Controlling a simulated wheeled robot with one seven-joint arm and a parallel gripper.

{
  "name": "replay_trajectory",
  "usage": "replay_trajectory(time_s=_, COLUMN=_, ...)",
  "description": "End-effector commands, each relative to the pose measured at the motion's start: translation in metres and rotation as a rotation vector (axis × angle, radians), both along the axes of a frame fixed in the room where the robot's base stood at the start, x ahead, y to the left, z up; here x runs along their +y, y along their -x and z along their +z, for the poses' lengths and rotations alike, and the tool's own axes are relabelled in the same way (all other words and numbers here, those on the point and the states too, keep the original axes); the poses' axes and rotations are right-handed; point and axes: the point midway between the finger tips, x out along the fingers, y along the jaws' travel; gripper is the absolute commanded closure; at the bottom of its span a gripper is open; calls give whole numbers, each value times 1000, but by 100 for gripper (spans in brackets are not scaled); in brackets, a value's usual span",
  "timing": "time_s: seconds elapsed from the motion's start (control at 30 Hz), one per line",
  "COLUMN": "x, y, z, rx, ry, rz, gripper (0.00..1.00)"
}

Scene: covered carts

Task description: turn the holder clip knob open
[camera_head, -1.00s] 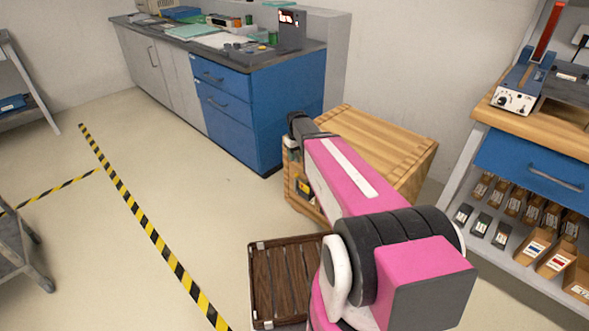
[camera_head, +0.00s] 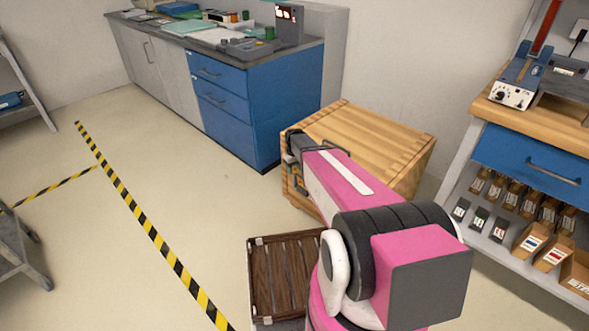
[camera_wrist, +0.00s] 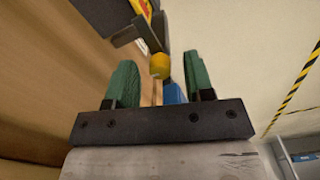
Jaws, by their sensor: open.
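In the wrist view, a small yellow knob (camera_wrist: 160,65) shows ahead between the two green fingers of my open gripper (camera_wrist: 159,78). The fingers are apart, with space on both sides of the knob; I cannot tell how deep it sits between them. Just beyond it, a dark holder clip (camera_wrist: 130,33) with a yellow part stands out beside a wooden face. In the head view my arm reaches to the left side of a wooden crate (camera_head: 385,140). There the knob and clip are hidden behind my arm, and the fingers cannot be made out.
A blue drawer cabinet (camera_head: 235,115) stands behind left, and a workbench with shelves (camera_head: 530,165) stands right. The floor (camera_head: 70,250) to the left is mostly open, with striped tape.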

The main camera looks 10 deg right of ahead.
Motion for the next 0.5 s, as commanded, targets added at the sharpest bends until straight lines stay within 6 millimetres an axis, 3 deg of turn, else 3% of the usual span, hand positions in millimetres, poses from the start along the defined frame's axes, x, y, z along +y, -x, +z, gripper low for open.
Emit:
replay_trajectory(time_s=0.23, x=0, y=0, z=0, rx=0, ry=0, rz=0, gripper=52)
replay_trajectory(time_s=0.27, x=0, y=0, z=0, rx=0, ry=0, rz=0, gripper=58)
replay_trajectory(time_s=0.4, x=0, y=0, z=0, rx=0, ry=0, rz=0, gripper=100)
replay_trajectory(time_s=0.5, x=0, y=0, z=0, rx=0, ry=0, rz=0, gripper=100)
